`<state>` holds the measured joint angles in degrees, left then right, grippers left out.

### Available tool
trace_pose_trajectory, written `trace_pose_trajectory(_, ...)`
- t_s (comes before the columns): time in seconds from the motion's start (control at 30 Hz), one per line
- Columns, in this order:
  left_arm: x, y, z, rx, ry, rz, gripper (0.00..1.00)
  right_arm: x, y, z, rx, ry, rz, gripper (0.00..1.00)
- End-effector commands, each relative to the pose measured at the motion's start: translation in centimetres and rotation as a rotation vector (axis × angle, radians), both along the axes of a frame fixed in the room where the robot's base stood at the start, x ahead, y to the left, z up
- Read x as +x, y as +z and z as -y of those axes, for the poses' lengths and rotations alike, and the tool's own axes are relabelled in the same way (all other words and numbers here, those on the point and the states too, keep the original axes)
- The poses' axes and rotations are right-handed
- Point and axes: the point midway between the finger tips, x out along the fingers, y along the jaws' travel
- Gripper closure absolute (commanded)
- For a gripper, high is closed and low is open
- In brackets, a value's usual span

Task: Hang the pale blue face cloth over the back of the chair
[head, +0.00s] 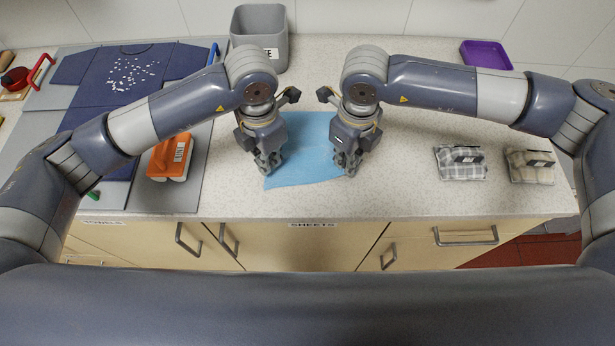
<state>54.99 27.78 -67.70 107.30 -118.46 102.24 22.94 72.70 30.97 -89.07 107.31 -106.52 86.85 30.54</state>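The pale blue face cloth (303,152) lies spread flat on the speckled worktop, between and under my two grippers. My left gripper (268,171) points down at the cloth's left edge, near its front left part. My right gripper (349,170) points down at the cloth's right edge. The fingers of both are small and seen from above, so I cannot tell whether they are open or shut, or whether they touch the cloth. Parts of the cloth's sides are hidden behind the grippers. No chair shows in this view.
A grey bin (262,28) stands behind the cloth. An orange brush-like item (170,157) and a navy garment with white bits (135,75) lie on grey boards at left. Two folded cloth bundles, grey checked (460,162) and beige (530,167), and a purple tray (486,54) are at right.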

Motion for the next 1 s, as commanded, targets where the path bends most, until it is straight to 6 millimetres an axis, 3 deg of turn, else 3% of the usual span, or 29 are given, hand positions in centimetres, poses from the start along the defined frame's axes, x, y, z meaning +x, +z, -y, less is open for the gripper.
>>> trace_pose_trajectory(0.2,0.0,1.8,0.0,0.000,0.000,0.000,1.00,0.0,1.8,0.0,0.000,0.000,0.000,1.00)
trace_pose_trajectory(0.57,0.0,1.9,0.0,0.000,0.000,0.000,1.00,0.0,1.9,0.0,0.001,0.000,0.001,1.00)
trace_pose_trajectory(0.8,0.0,1.9,0.0,-0.001,0.000,0.001,0.50,0.0,1.9,0.0,0.001,0.000,0.001,1.00)
trace_pose_trajectory(1.0,0.0,1.9,0.0,-0.001,0.000,0.001,0.50,0.0,1.9,0.0,0.001,0.000,0.001,1.00)
